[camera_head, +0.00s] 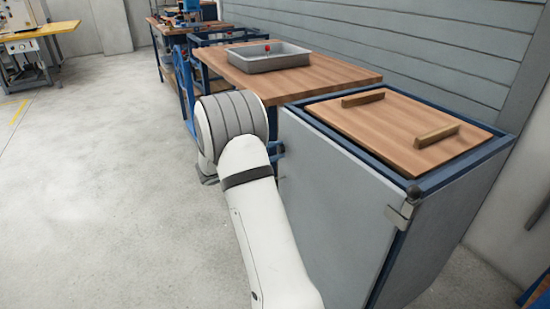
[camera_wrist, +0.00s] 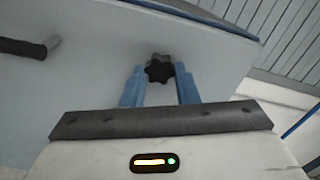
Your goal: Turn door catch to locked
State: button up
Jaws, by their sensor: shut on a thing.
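The door catch is a black star-shaped knob (camera_wrist: 158,66) on the pale grey door (camera_wrist: 100,50) in the wrist view. My gripper (camera_wrist: 160,75) has its two blue fingers on either side of the knob and is shut on it. I see no marking that tells whether the catch is locked. In the head view the grey cabinet door (camera_head: 330,190) is the broad panel right of my arm. It looks closed or nearly so against the blue frame.
A dark bar handle (camera_wrist: 25,47) juts out left of the knob. The cabinet has a wooden top panel (camera_head: 385,130) with two wooden bars and a metal hinge (camera_head: 401,212) at its near corner. A wooden table (camera_head: 330,79) with a grey tray (camera_head: 295,59) stands behind. Open floor (camera_head: 80,200) lies left.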

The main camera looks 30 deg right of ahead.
jog(key=shift+m+b, duration=0.4)
jog(key=shift+m, duration=0.1)
jog(key=o, duration=1)
jog(key=shift+c, duration=0.2)
jog(key=a+p, duration=0.2)
jog(key=a, duration=0.5)
jog(key=shift+w+a, duration=0.2)
jog(key=shift+a, duration=0.2)
